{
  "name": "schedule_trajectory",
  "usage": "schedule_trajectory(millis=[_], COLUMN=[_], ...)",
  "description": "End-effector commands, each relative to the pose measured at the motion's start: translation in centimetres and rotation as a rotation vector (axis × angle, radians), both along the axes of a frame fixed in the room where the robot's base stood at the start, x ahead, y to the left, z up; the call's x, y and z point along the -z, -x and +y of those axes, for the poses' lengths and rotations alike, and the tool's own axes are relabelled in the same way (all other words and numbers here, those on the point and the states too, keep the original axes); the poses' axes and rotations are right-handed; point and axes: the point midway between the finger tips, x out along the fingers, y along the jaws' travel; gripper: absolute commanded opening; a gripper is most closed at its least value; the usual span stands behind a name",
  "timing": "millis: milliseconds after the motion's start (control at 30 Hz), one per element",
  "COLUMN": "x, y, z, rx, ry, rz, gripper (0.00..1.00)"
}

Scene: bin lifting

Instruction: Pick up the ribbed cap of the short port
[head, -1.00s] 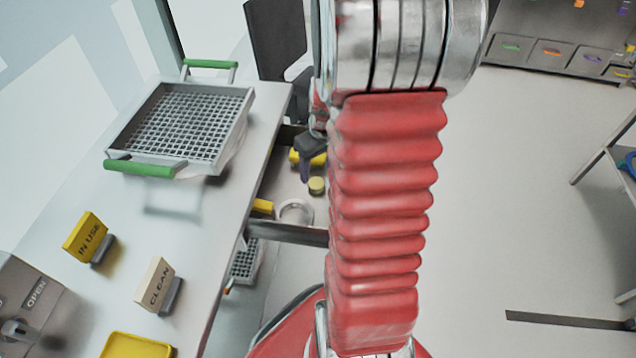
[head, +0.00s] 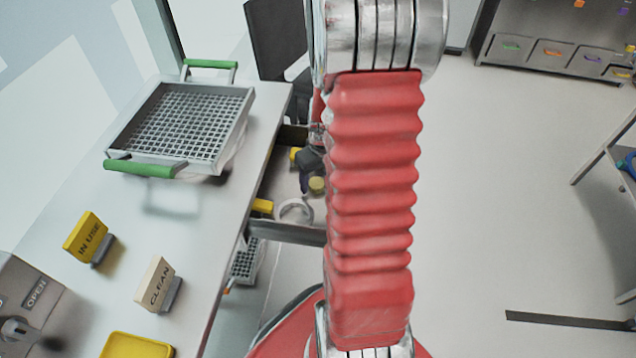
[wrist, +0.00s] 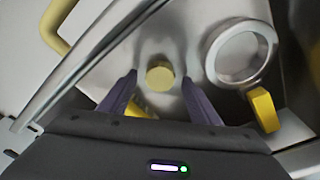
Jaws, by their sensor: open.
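A small round yellow cap (wrist: 160,77) sits in the open drawer under the bench; I take it for the ribbed cap, but its ribs are too small to make out. It also shows in the head view (head: 317,185), beside my red arm sleeve. My gripper (wrist: 159,82) is open and empty, its two purple fingers on either side of the cap in the wrist view. I cannot tell how far above it the tips are. In the head view my gripper (head: 308,172) is partly hidden by my arm. The port under the cap is not clearly visible.
A metal ring (wrist: 240,55) with a yellow grip (wrist: 263,108) lies right of the cap in the wrist view. The drawer's metal edge (wrist: 85,68) runs along the left. The bench above carries a mesh tray (head: 185,125) with green handles, and IN USE (head: 85,237) and CLEAN (head: 154,284) signs.

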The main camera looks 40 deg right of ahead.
Motion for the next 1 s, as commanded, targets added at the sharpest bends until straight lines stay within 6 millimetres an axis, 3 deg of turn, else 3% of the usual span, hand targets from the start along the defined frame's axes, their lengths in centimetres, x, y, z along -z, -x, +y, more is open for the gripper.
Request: schedule_trajectory(millis=[600,1000], x=[0.35,0.34], y=[-0.04,-0.02], z=[-0.04,-0.06], rx=[0.001,0.001], ry=[0.0,0.0], rz=[0.0,0.0], gripper=[0.57,0.29])
